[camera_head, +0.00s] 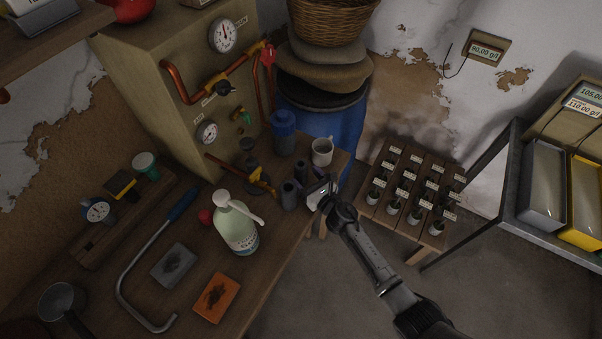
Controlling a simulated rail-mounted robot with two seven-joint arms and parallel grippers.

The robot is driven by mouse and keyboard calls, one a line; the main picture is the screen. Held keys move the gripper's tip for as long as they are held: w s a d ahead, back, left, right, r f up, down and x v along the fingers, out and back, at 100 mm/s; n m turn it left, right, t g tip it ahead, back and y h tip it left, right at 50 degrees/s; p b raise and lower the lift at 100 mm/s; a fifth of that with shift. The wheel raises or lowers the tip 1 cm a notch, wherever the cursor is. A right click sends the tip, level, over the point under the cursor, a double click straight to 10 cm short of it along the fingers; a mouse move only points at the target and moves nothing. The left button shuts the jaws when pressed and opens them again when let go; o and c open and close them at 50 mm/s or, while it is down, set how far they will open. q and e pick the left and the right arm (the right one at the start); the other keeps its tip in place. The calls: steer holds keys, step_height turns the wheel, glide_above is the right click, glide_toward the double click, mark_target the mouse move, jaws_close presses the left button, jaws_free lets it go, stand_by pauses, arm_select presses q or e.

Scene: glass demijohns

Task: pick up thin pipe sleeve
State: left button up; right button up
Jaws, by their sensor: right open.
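Two short dark grey upright cylinders, which look like pipe sleeves, stand on the wooden bench near its right edge. The nearer one (289,196) shows an open top; the farther one (301,171) looks slimmer and is likely the thin pipe sleeve, though I cannot be sure. My right gripper (315,192) comes in from the lower right and is open just right of the two cylinders. It looks empty, but its small fingertips are hard to make out. Whether it touches either cylinder I cannot tell. My left gripper is out of view.
A white mug (322,151) and a blue bottle (283,133) stand behind the cylinders. A soap pump bottle (237,227) stands to their left. Copper pipework (180,82) with gauges rises behind the bench. A crate of small bottles (400,222) stands right of my gripper.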

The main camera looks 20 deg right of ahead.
mark_target(304, 176)
steer(key=shift+x, duration=1.5)
steer(key=shift+c, duration=0.3)
steer(key=c, duration=0.9)
